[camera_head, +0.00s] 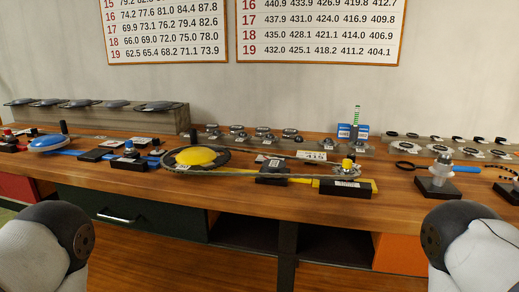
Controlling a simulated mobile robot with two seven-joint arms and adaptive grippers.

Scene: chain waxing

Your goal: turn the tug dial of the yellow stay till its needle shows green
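The yellow stay lies along the middle of the bench: a yellow disc (195,157) in a dark ring, a yellow strip (300,183) running right, and a dark block with a white label (345,187) at its right end. A small yellow-topped metal piece (347,165) stands above that block. A thin chain-like loop seems to stretch from the ring to it. A black box (272,170) sits between them. I cannot tell which part is the tug dial, and no needle or green mark is readable. Neither gripper is in view; only rounded parts of my arms show at the lower corners.
A similar blue-disc set (48,143) lies at the left. Trays with small round parts line the back. The bench's front edge (240,203) is mostly clear above drawers.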

